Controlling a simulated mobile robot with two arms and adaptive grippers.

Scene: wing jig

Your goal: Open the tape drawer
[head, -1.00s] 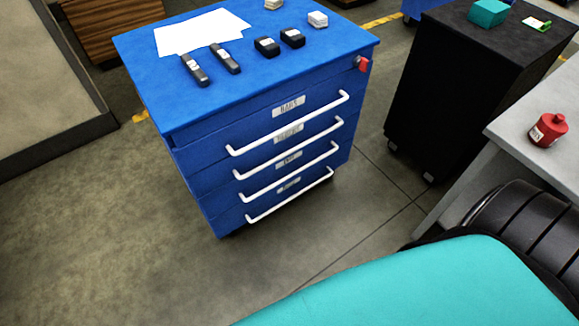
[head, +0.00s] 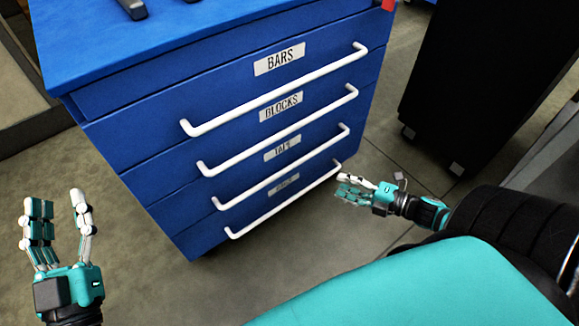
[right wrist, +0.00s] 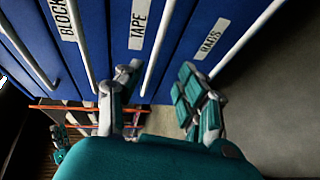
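The tape drawer (head: 240,173) is the third one down in a blue cabinet and is shut. Its label is partly legible in the head view and reads TAPE (right wrist: 138,24) in the right wrist view. Its white bar handle (head: 282,168) also shows in the right wrist view (right wrist: 160,50). My right gripper (head: 347,186) is open by the cabinet's right front, near the right ends of the lower handles. In the right wrist view its fingers (right wrist: 160,82) lie either side of the tape handle's end; contact cannot be told. My left gripper (head: 58,203) is open and empty, left of the cabinet.
A black cabinet (head: 470,80) stands to the right. Open floor lies left of the blue cabinet.

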